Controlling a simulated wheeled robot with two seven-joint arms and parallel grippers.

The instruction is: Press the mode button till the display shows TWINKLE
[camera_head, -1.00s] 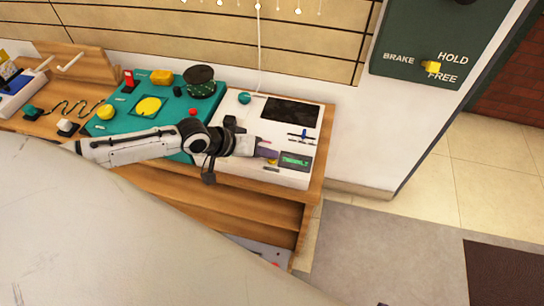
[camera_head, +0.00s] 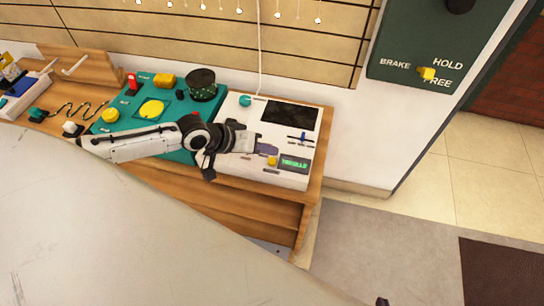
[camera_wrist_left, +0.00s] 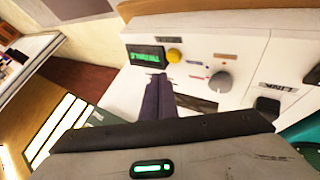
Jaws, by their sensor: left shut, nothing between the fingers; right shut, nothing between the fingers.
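The white control panel (camera_head: 236,170) stands on a wooden desk. Its small display (camera_head: 295,163) has green letters that look like TWINKLE; the display (camera_wrist_left: 146,56) shows upside down in the left wrist view. A round yellow button (camera_head: 272,160) sits just left of the display, and the button (camera_wrist_left: 174,56) is fully visible in the left wrist view. My left gripper (camera_head: 274,149) is shut and empty. Its fingertips (camera_wrist_left: 158,82) are beside the yellow button, apparently apart from it.
The white panel also has a dark screen (camera_head: 290,112), a blue slider (camera_head: 303,137) and a grey knob (camera_wrist_left: 220,82). A teal panel (camera_head: 128,113) with a yellow disc and a dark drum stands to its left. A BRAKE switch (camera_head: 426,73) is on the wall. The floor at right is clear.

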